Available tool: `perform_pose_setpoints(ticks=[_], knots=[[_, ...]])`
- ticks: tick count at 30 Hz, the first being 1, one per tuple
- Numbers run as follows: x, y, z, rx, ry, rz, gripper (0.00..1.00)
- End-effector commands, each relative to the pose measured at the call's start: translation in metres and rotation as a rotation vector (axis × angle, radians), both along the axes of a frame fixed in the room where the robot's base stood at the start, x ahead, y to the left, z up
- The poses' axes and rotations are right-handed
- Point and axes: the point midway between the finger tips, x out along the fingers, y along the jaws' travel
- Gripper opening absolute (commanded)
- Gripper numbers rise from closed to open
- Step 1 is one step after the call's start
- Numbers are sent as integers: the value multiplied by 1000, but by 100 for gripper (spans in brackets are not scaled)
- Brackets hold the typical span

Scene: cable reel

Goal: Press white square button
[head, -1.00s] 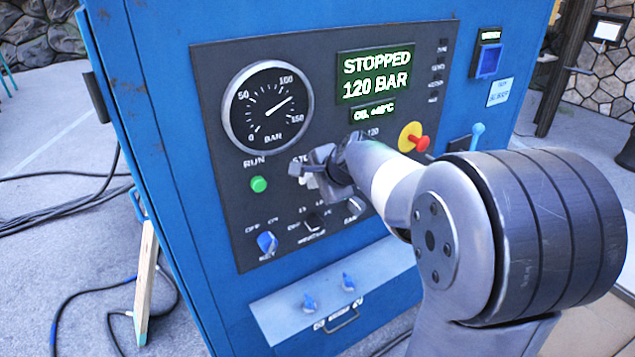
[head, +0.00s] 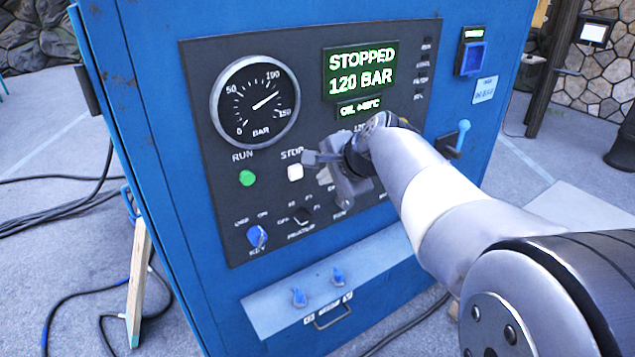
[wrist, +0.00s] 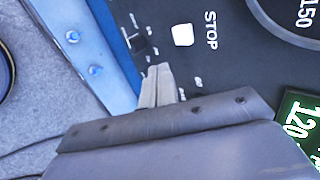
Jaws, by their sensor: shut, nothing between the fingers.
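The white square button (head: 295,172) sits under the STOP label on the dark control panel (head: 215,215). It is in plain sight in the head view, just left of my gripper (head: 325,175). In the wrist view the white button (wrist: 182,35) lies up and to the right of my gripper's fingertips (wrist: 160,70), beside the word STOP. My fingers are closed together with nothing between them. In both views they appear to the side of the button, not over it. I cannot tell how far the fingertips are from the panel. The display (head: 360,73) reads STOPPED, 120 BAR.
A green RUN button (head: 247,178) is left of the white one. A pressure gauge (head: 255,103) is above, a blue key switch (head: 257,236) below. A shelf with two blue valves (head: 338,276) juts out lower down. A blue-handled lever (head: 462,132) is at the right.

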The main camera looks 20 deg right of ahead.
Motion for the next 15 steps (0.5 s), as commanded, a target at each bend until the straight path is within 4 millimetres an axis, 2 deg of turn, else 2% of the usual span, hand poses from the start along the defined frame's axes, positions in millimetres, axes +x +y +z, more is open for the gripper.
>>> perform_pose_setpoints(ticks=[6,15], knots=[[-16,-6,15,-1,0,-1,0],[-18,-6,17,-1,1,1,0]])
